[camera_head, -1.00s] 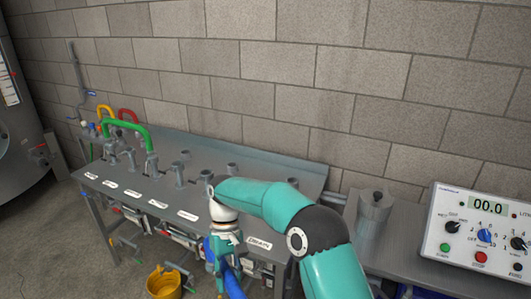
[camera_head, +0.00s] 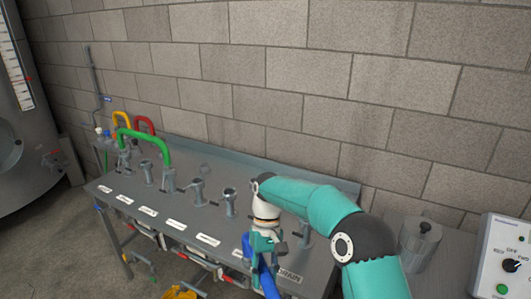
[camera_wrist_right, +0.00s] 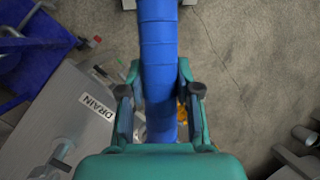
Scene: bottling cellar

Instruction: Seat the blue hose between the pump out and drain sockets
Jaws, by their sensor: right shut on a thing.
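My right gripper (camera_head: 266,245) is at the bench's front edge, left of the DRAIN label (camera_head: 289,275). It is shut on the blue hose (camera_head: 268,283), which runs down out of the picture in the head view. The hose (camera_wrist_right: 158,60) passes between both fingers in the right wrist view; its ends cannot be made out. A socket (camera_head: 305,235) behind the DRAIN label stands right of the gripper, partly covered by my arm. Several upright grey sockets (camera_head: 231,203) stand along the bench; I cannot read which label is pump out. My left gripper is not in view.
A green hose (camera_head: 146,134) bridges sockets at the bench's left. Yellow (camera_head: 121,114) and red (camera_head: 148,121) hoses are behind it. A metal cylinder (camera_head: 419,245) and a control box (camera_head: 503,255) stand at the right. A yellow bucket (camera_head: 178,293) is on the floor.

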